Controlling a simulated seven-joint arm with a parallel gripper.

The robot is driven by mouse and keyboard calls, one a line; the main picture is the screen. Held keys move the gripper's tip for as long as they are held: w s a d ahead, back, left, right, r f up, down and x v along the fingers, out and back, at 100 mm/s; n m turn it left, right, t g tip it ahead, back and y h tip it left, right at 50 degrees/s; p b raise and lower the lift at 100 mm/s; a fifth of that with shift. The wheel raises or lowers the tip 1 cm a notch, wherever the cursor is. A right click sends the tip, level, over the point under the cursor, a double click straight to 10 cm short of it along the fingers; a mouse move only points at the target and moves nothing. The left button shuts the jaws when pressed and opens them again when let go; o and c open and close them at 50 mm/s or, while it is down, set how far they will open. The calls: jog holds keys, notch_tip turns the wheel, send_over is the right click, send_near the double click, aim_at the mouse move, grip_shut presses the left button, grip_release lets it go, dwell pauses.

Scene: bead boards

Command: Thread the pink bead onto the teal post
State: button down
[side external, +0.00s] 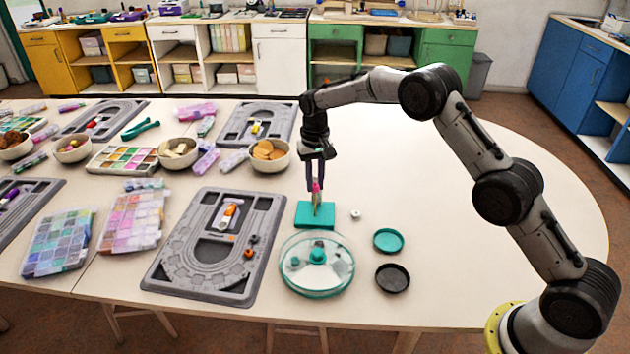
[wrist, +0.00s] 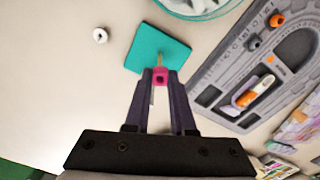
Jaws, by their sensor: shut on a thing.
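My gripper (side external: 316,186) is shut on the pink bead (side external: 316,188), pinching it between its two fingertips. The fingers point down over the teal square base (side external: 302,216). A thin, tan upright post (side external: 316,205) shows just under the bead in the side view, over the base; its colour does not look teal. In the wrist view the pink bead (wrist: 160,76) sits between the fingertips at the near edge of the teal base (wrist: 158,45). A thin pale rod (wrist: 152,96) shows between the fingers. I cannot tell whether the bead is around the post or only above it.
A small white bead (side external: 355,214) lies right of the base. A grey bead board (side external: 190,285) lies left. The table's right side is clear.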

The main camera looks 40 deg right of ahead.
jog(key=shift+f, duration=0.3)
jog(key=shift+f, duration=0.35)
jog(key=shift+f, duration=0.35)
jog(key=c, duration=0.7)
grip_release()
notch_tip(320, 180, up, 14)
jog(key=shift+f, duration=0.1)
